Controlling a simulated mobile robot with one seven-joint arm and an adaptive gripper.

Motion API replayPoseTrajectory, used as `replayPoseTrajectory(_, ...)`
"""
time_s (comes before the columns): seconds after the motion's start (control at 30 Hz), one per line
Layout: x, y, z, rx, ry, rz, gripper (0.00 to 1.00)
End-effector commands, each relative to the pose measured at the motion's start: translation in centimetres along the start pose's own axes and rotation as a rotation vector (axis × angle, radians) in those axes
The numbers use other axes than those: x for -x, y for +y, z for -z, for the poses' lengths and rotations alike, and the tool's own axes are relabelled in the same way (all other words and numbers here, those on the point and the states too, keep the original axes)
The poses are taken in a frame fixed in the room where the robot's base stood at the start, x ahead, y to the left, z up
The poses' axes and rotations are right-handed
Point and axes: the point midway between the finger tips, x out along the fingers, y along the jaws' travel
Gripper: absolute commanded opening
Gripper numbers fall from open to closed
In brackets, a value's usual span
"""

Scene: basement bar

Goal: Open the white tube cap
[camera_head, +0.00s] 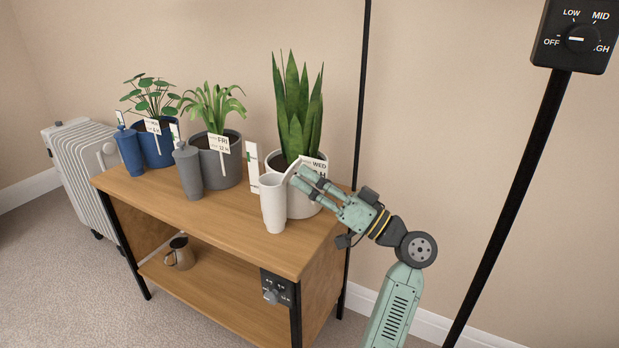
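The white tube (273,207) stands upright near the front right of the wooden shelf top, in front of the white-potted snake plant. A slanted pale piece (296,168) rises beside its top right rim; it looks like the tube's cap tilted up, but I cannot tell for certain. My gripper (299,176) reaches in from the right, with its fingertips right at that pale piece and the tube's rim. The two fingers show a gap between them. The fingertips partly cover the pale piece and the pot behind, so contact is unclear.
A grey tube (188,173) and a blue tube (129,153) stand left, before potted plants. The snake plant's white pot (305,203) is close behind my gripper. A metal pitcher (180,253) sits on the lower shelf. A black pole (520,185) stands at right.

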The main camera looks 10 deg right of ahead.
Motion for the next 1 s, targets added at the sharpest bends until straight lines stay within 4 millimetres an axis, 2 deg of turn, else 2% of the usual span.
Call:
replayPoseTrajectory(0.3, 6.5, 0.1, 0.1, 0.0, 0.003, -0.004, 0.38)
replayPoseTrajectory(0.5, 9.9, 0.1, 0.0, -0.001, 0.002, -0.002, 0.38)
replayPoseTrajectory(0.7, 11.2, 0.0, 0.0, 0.0, 0.0, 0.0, 0.38)
replayPoseTrajectory(1.0, 11.3, 0.0, 0.0, 0.0, 0.0, 0.0, 0.38)
